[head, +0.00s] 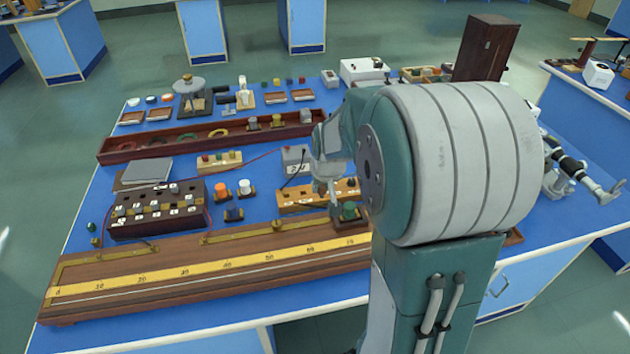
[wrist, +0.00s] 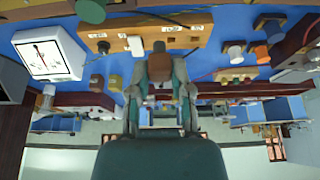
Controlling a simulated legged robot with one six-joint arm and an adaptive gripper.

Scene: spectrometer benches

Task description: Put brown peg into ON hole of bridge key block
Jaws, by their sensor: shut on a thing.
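The bridge key block (head: 295,199) is a long tan wooden block with small white labels, on the blue bench behind the metre scale. My gripper (head: 330,190) is low over the block in the head view. In the wrist view my gripper (wrist: 160,68) is shut on the brown peg (wrist: 159,66), beside the block's edge.
The long wooden metre scale (head: 180,278) runs along the bench front. A dark box with white labels (head: 157,209) stands left of the block. A white meter (wrist: 47,53) stands near the block. My arm hides the bench's right part.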

